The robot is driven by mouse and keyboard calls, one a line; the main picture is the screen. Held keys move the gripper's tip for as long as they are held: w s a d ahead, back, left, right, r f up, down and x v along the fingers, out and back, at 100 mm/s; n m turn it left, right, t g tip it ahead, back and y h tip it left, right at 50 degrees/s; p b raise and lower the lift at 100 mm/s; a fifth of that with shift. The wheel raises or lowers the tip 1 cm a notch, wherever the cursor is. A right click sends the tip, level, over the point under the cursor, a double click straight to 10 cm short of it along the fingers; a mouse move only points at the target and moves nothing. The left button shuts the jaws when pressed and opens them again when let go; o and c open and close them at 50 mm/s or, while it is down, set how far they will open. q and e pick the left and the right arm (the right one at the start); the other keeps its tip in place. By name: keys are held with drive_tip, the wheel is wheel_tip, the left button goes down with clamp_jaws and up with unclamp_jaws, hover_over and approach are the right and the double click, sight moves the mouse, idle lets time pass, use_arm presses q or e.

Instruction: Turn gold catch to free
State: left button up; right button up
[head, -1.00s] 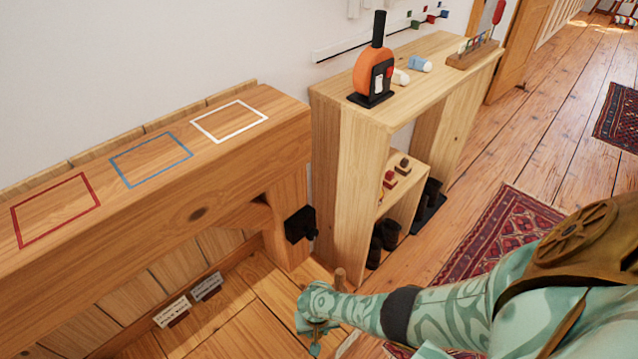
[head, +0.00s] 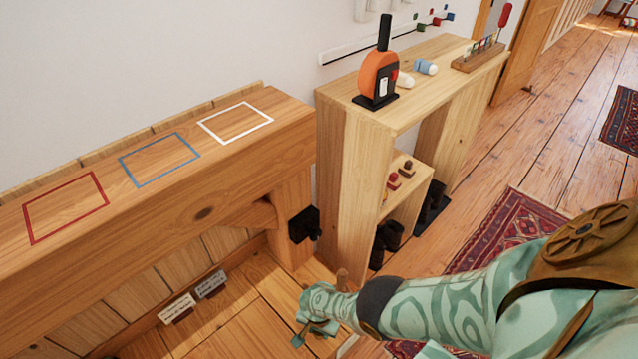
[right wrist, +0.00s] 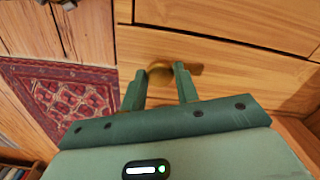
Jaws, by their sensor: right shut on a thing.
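The gold catch (right wrist: 160,68) shows in the right wrist view as a rounded brass-coloured piece against a wooden front. A short bar reaches from it to the right, behind one finger. My right gripper (right wrist: 160,88) has its two green fingers on either side of the catch and is shut on it. In the head view my right gripper (head: 316,333) is low in the middle, by the wooden panelling under the beam; the catch is hidden there. My left gripper is in neither view.
A timber beam (head: 190,225) with red, blue and white outlines runs at left. A black fitting (head: 303,225) is on its post. A pale shelf unit (head: 345,190) stands beyond, holding an orange device (head: 377,77). A patterned rug (head: 510,230) lies on the floor.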

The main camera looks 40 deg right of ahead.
idle(0.3)
drive_tip(key=o, duration=1)
drive_tip(key=shift+c, duration=0.2)
use_arm(q)
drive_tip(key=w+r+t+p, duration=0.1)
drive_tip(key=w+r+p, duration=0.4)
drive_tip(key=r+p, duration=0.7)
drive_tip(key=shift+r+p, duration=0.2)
drive_tip(key=shift+p, duration=0.45)
use_arm(e)
wheel_tip(320, 180, up, 16)
drive_tip(key=shift+r, duration=0.2)
